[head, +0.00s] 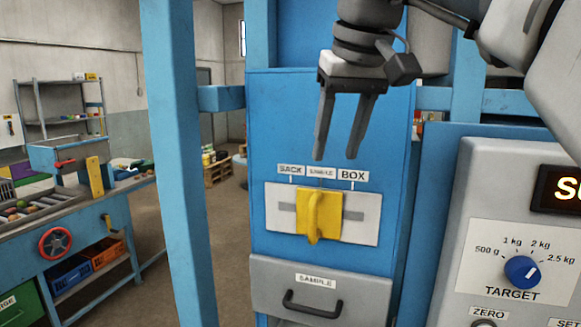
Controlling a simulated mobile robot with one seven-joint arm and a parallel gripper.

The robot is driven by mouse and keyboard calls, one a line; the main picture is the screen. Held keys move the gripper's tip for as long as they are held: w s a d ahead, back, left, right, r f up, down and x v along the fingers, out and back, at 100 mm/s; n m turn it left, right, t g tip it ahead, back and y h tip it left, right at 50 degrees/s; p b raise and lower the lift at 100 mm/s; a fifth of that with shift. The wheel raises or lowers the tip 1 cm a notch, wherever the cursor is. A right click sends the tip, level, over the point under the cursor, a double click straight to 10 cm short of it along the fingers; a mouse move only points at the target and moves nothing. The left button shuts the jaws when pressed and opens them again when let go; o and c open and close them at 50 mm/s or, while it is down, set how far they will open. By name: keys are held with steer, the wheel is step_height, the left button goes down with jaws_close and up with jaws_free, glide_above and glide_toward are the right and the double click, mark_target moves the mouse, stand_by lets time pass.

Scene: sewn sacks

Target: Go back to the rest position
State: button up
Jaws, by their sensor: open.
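My gripper (335,157) hangs in front of the blue cabinet (274,120), its two dark fingers pointing down and apart, with nothing between them. Below the fingertips is a yellow handle (319,216) on a white plate (279,208). The handle sits at the middle of its slot, under the centre label between SACK and BOX. The gripper appears clear of the handle, above it in the picture.
A grey SAMPLE drawer (270,290) with a black pull is below the plate. A grey control panel (470,240) with a blue TARGET knob (522,272) stands at right. A blue post (180,150) and a workbench (100,217) are at left.

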steer(key=s+d+f+m, duration=0.1)
steer(key=s+d+f, duration=0.1)
steer(key=s+f, duration=0.3)
steer(key=s+d+f+b, duration=0.1)
steer(key=s+f, duration=0.4)
steer(key=f, duration=0.9)
steer(key=s+d+f+m+t+h+b, duration=0.1)
steer(key=s+d+f, duration=0.2)
steer(key=s+f, duration=0.3)
step_height(320, 180, down, 4)
steer(key=shift+f+m, duration=0.25)
steer(key=shift+m, duration=0.05)
